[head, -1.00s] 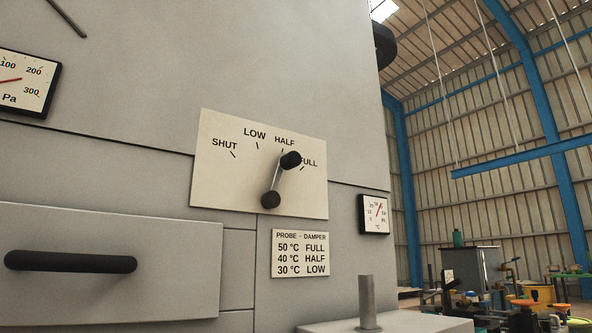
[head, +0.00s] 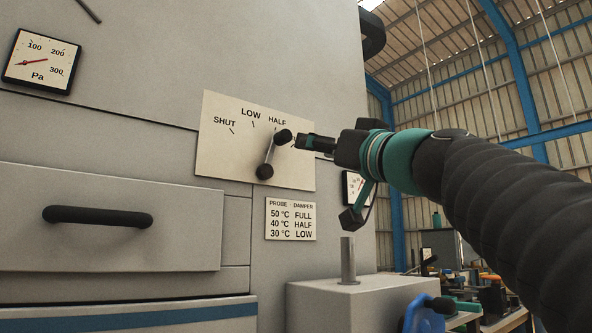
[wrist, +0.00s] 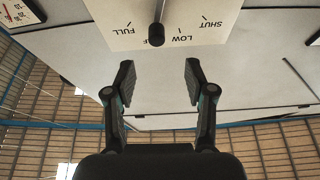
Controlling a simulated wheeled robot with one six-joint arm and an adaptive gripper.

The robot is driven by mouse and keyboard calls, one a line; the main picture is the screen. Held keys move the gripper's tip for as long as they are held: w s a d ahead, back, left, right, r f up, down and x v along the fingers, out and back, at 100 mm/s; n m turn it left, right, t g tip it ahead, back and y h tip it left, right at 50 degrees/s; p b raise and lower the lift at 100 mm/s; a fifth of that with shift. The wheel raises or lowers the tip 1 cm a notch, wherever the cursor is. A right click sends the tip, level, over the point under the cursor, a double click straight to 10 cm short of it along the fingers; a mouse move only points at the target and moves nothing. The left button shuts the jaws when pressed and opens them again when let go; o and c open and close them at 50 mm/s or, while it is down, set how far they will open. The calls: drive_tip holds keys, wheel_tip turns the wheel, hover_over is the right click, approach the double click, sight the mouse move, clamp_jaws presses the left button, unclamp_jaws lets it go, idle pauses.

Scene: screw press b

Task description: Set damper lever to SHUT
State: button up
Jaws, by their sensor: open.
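The damper lever (head: 274,153) is a grey bar with a black knob (head: 284,136), on a cream plate (head: 225,160) marked SHUT, LOW, HALF, FULL. It tilts up and right. In the head view its knob lies near HALF, towards FULL; in the inverted wrist view the knob (wrist: 156,34) covers part of HALF. My gripper (head: 333,180) is open and empty, to the right of the lever. In the wrist view, my gripper's fingers (wrist: 158,80) are spread, with the knob beyond their tips, roughly centred between them. No contact shows.
A drawer handle (head: 98,216) sticks out at lower left. A PROBE - DAMPER label (head: 290,219) is below the plate. A grey box (head: 350,300) with an upright post (head: 348,260) stands below my gripper. A Pa gauge (head: 38,62) is at upper left.

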sight(287, 135)
drive_tip(key=p+x, duration=0.2)
drive_tip(key=x, duration=0.2)
drive_tip(key=p+x, duration=0.2)
drive_tip(key=x, duration=0.2)
drive_tip(key=r+p+x, duration=0.1)
drive_tip(key=p+x, duration=0.1)
drive_tip(key=x, duration=0.2)
drive_tip(key=shift+d, duration=0.4)
drive_tip(key=shift+p+x, duration=0.4)
drive_tip(key=shift+x, duration=0.4)
drive_tip(key=shift+f, duration=0.1)
clamp_jaws()
drive_tip(key=shift+a, duration=0.15)
